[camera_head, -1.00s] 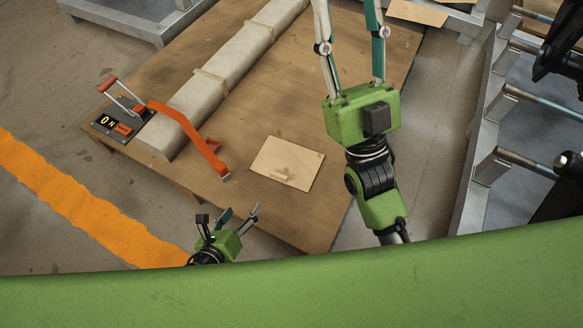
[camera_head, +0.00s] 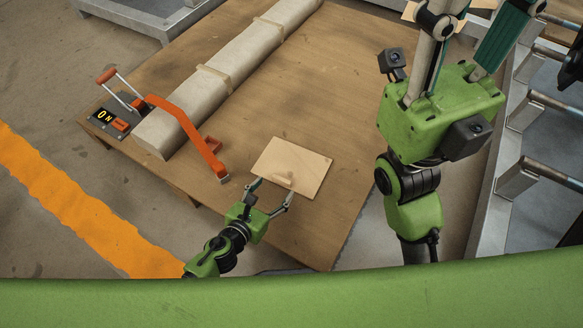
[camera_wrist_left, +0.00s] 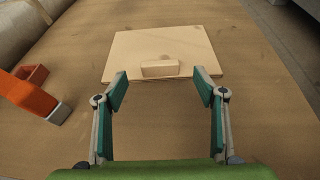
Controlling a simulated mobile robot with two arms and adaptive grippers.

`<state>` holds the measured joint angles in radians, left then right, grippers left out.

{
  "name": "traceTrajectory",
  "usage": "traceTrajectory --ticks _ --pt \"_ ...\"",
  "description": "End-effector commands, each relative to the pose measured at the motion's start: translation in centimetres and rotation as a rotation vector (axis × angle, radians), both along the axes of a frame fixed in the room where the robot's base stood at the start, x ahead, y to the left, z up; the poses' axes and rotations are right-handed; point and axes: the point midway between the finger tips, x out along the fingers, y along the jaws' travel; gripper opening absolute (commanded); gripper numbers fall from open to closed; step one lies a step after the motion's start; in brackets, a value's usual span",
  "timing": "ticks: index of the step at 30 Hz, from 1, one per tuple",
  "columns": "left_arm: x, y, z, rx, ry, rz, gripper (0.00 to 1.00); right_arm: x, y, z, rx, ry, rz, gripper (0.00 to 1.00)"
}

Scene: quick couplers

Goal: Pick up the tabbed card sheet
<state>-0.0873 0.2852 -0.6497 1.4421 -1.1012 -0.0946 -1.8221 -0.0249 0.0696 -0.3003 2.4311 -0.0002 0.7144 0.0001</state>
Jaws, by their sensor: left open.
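The tabbed card sheet (camera_head: 305,163) is a flat tan sheet lying on the brown table, with a small raised tab near its front edge. In the left wrist view the sheet (camera_wrist_left: 160,45) lies ahead, and its tab (camera_wrist_left: 160,69) is centred between my fingers. My left gripper (camera_head: 272,190) is open and empty, with its fingertips by the sheet's near edge on either side of the tab; the wrist view shows its spread fingers (camera_wrist_left: 160,90). My right gripper (camera_head: 470,30) is raised at the upper right, fingers apart, tips cut off by the frame's top.
A metal rack with bars (camera_head: 520,180) is at the right. The tabletop (camera_head: 320,90) behind the sheet is clear.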

Motion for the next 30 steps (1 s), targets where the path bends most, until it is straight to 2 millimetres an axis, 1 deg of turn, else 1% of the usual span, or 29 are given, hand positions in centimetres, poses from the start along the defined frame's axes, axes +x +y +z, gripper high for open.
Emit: traceTrajectory --ticks 4,9,12,20,21,23,24,25,30 --pt "1.4 -0.7 -0.7 -0.002 -0.002 0.0 0.64 -0.1 0.0 -0.2 -0.001 -0.014 -0.001 0.4" --pt "3.4 -1.9 -1.8 -0.002 -0.001 0.0 0.64 -0.6 0.1 0.6 -0.002 -0.058 -0.003 0.4" --pt "4.1 -2.3 -2.1 -0.002 0.0 0.001 0.64 -0.7 0.2 0.9 -0.004 -0.066 -0.003 0.4" --pt "4.2 -2.4 -2.0 -0.002 0.001 0.001 0.64 -0.7 0.2 1.1 -0.004 -0.068 -0.004 0.4" --pt "4.2 -2.4 -2.0 -0.002 0.001 0.001 0.54 -0.7 0.2 1.1 -0.004 -0.068 -0.004 0.4" --pt "4.2 -2.4 -2.0 -0.002 0.001 0.001 0.38 -0.7 0.2 1.1 -0.005 -0.068 -0.004 0.4" --pt "4.2 -2.4 -2.0 -0.002 0.001 0.001 0.28 -0.7 0.2 1.1 -0.005 -0.068 -0.004 0.4" --pt "4.2 -2.4 -2.0 -0.002 0.001 0.001 0.22 -0.7 0.2 1.1 -0.005 -0.068 -0.004 0.4" --pt "4.2 -2.4 -2.0 -0.002 0.0 0.001 0.22 -0.7 0.2 1.1 -0.005 -0.069 -0.003 0.4"
